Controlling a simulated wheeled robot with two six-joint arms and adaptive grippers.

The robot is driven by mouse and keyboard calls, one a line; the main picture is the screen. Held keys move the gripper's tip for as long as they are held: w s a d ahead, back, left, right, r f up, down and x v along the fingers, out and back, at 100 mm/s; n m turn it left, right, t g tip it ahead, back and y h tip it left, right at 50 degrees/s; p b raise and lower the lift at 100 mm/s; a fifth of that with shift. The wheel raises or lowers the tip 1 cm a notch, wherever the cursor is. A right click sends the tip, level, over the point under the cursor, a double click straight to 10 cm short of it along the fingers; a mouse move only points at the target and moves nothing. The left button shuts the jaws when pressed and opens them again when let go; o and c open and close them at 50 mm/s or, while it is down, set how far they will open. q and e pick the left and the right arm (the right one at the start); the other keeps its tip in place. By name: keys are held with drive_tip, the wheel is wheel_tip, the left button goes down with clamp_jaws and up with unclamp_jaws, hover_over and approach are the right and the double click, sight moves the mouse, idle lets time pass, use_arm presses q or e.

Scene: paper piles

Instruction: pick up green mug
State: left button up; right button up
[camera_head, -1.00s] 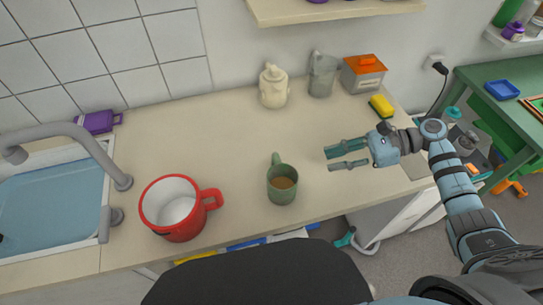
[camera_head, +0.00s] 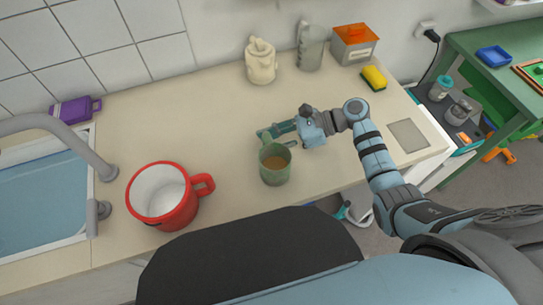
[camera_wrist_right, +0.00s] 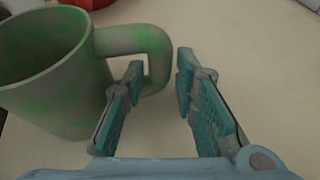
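The green mug (camera_head: 275,168) stands upright on the counter with brown contents, its handle toward the back. In the right wrist view the green mug (camera_wrist_right: 55,80) fills the left side, and its handle (camera_wrist_right: 152,42) reaches across to the fingertips. My right gripper (camera_head: 280,137) is at the handle, just behind the mug. In the wrist view my right gripper (camera_wrist_right: 160,72) is open, with the outer part of the handle at the gap between its fingertips. I cannot tell whether a finger touches it. My left gripper is not in view.
A red mug (camera_head: 178,212) stands left of the green mug, near the sink (camera_head: 50,190). A cream jar (camera_head: 261,62), a grey pitcher (camera_head: 310,48), an orange-lidded box (camera_head: 354,47) and a yellow sponge (camera_head: 374,78) line the back. The counter's middle is clear.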

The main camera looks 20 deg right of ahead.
clamp_jaws()
wheel_tip(320, 180, up, 20)
drive_tip(key=p, duration=0.6)
